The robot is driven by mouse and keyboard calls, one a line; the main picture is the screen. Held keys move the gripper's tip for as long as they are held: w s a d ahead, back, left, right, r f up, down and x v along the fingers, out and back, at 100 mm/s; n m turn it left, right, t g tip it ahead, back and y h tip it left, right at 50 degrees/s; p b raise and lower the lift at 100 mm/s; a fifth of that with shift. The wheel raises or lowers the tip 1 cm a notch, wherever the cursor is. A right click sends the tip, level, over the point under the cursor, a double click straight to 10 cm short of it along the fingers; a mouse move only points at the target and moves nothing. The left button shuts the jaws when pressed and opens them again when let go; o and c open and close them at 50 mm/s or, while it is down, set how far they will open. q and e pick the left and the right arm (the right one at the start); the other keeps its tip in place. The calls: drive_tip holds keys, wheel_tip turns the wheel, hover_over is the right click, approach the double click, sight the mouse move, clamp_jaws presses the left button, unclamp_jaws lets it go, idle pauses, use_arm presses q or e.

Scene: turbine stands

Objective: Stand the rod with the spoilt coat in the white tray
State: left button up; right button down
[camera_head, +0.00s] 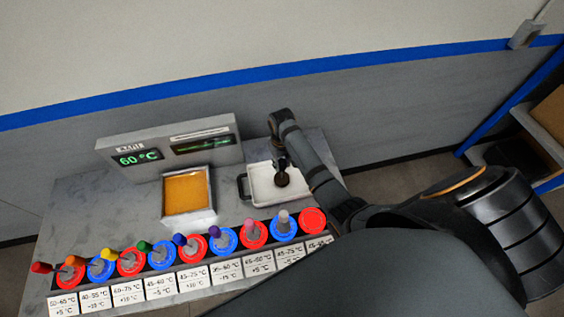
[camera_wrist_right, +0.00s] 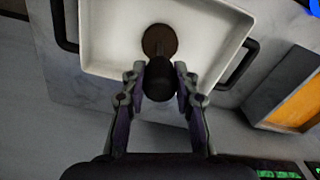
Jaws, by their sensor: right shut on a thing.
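The white tray (camera_head: 257,196) with dark handles stands at the right back of the table. It also shows in the right wrist view (camera_wrist_right: 108,38). My right gripper (camera_head: 281,162) is over the tray, shut on a rod with a black top (camera_wrist_right: 160,80). The rod has a dark brown round end (camera_wrist_right: 159,40) and looks upright inside the tray's outline. I cannot tell whether its lower end touches the tray floor. Part of the tray is hidden behind my right arm. My left gripper is not in view.
A rack of red and blue rings holds several rods with coloured tops (camera_head: 190,246) along the front, with temperature cards before it. The far-right red ring (camera_head: 312,220) looks empty. An orange-filled container (camera_head: 187,193) stands left of the tray; a display (camera_head: 170,144) behind reads 60 °C.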

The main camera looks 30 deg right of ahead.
drive_tip(key=shift+f, duration=0.25)
drive_tip(key=c, duration=0.9)
unclamp_jaws()
drive_tip(key=shift+c, duration=0.2)
drive_tip(key=shift+o, duration=0.8)
drive_tip(key=shift+f, duration=0.1)
wheel_tip(320, 180, up, 3)
drive_tip(key=shift+f+p, duration=0.2)
drive_tip(key=shift+p, duration=0.55)
drive_tip(key=shift+r, duration=2.25)
